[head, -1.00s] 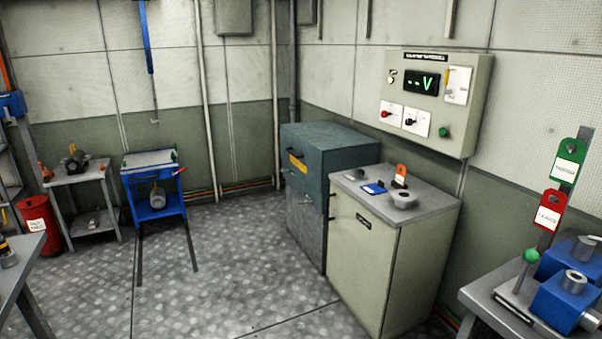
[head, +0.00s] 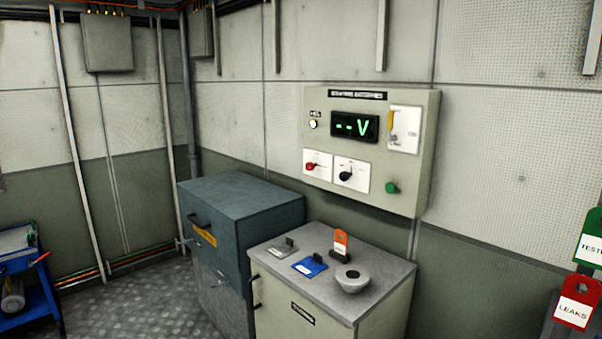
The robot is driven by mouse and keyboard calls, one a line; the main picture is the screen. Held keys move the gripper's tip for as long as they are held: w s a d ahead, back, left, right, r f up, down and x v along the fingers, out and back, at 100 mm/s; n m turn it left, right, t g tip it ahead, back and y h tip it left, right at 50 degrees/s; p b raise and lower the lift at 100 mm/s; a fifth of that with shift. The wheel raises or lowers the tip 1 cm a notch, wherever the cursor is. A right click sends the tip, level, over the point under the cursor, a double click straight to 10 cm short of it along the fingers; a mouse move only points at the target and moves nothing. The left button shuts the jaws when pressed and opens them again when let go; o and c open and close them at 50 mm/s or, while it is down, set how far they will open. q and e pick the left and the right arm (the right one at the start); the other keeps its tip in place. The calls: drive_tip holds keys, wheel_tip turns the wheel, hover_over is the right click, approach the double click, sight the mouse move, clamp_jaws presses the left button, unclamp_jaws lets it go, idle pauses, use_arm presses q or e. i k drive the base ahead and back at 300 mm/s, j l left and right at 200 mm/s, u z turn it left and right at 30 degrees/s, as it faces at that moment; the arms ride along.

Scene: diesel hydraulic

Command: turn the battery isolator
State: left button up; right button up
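A beige control panel (head: 321,191) is fixed to the right wall in the head view. Its green display (head: 354,127) reads "--V". Below the display are two white plates, one with a red knob (head: 310,167) and one with a black rotary knob (head: 347,175). A green button (head: 392,188) sits at the lower right, and a small light knob (head: 313,124) at the upper left. The plate labels are too small to read, so I cannot tell which knob is the battery isolator. Neither of my grippers is in view.
A beige cabinet (head: 361,314) stands below the panel, with an orange tag (head: 341,242), a blue item (head: 310,266) and a grey round piece (head: 351,280) on top. A blue-grey cabinet (head: 246,201) stands left of it.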

sight(310, 166)
drive_tip(key=i+j, duration=0.7)
drive_tip(key=i, duration=0.15)
